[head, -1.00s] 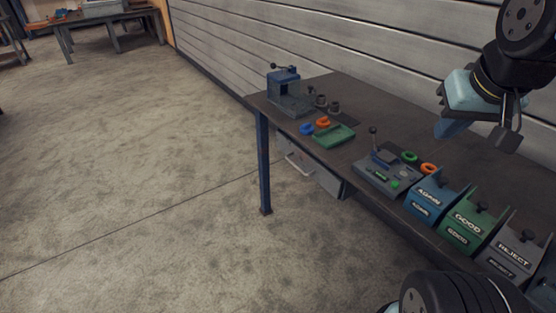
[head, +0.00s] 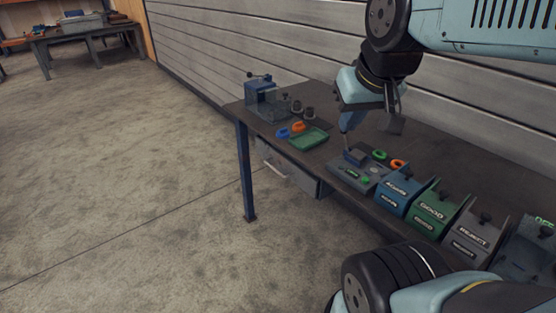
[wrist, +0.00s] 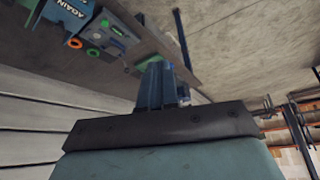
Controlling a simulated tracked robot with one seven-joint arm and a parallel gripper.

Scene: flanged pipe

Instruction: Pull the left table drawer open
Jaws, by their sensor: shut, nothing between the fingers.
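The left table drawer (head: 290,168) hangs under the left end of the workbench (head: 445,165). It has a grey front and a light bar handle (head: 275,168), and it looks shut or nearly so. My gripper (head: 346,128) hangs above the bench, to the right of the drawer and higher than it. Its blue fingers point down near the grey device with a lever. In the wrist view the fingers (wrist: 158,85) are together and empty. The drawer cannot be made out in the wrist view.
A blue vise-like fixture (head: 263,98), a green tray (head: 308,138) and coloured rings stand on the bench. The grey lever device (head: 358,170) and labelled bins (head: 398,192) line its front edge. The floor left of the bench is clear.

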